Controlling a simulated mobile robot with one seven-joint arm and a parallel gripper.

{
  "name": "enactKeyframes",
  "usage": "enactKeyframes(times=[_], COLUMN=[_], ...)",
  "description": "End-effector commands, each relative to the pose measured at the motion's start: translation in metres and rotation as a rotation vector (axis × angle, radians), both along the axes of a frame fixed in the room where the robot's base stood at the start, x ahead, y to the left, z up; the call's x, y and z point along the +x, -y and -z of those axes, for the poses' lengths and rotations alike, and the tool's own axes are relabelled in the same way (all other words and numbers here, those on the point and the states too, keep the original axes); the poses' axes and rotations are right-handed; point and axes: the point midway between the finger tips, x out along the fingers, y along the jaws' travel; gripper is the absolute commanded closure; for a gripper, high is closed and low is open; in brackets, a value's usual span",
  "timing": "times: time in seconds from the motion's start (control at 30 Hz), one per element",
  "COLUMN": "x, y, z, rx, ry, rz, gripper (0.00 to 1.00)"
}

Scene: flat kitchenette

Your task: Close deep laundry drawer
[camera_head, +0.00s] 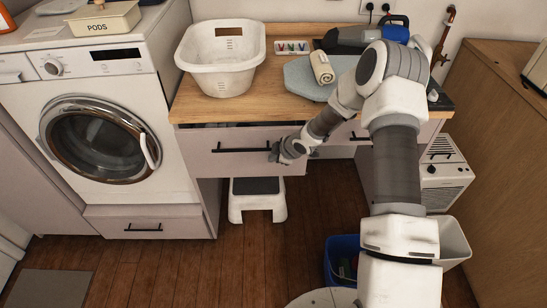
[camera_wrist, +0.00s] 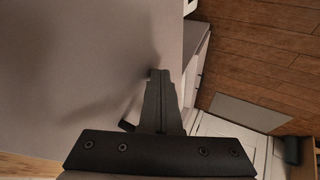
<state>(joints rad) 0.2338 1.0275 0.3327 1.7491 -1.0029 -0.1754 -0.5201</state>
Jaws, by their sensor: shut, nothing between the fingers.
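The wide pale drawer (camera_head: 235,165) under the left part of the wooden counter stands a little out, with a dark gap along its top edge. It has a black bar handle (camera_head: 240,149). My gripper (camera_head: 274,154) is at the drawer front, by the right end of the handle. In the wrist view the gripper fingers (camera_wrist: 159,76) are shut together with nothing between them, and they point at the drawer's pale front (camera_wrist: 90,60). A short dark piece, likely the handle's end, shows beside the fingers. Whether the fingertips touch the front I cannot tell.
A washing machine (camera_head: 100,140) stands left of the drawer. A white step stool (camera_head: 257,200) is below it. A laundry basket (camera_head: 222,60) and rolled towel (camera_head: 322,67) lie on the counter (camera_head: 205,108).

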Motion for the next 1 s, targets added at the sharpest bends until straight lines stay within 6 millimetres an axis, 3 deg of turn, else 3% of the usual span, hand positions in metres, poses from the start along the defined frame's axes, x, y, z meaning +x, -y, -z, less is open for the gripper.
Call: enactKeyframes(times=[0.47,1.0], x=[0.043,0.056], y=[0.002,0.002], z=[-0.003,-0.001], rx=[0.003,0.002], ry=[-0.001,0.006], rz=[0.004,0.0], gripper=[1.0,1.0])
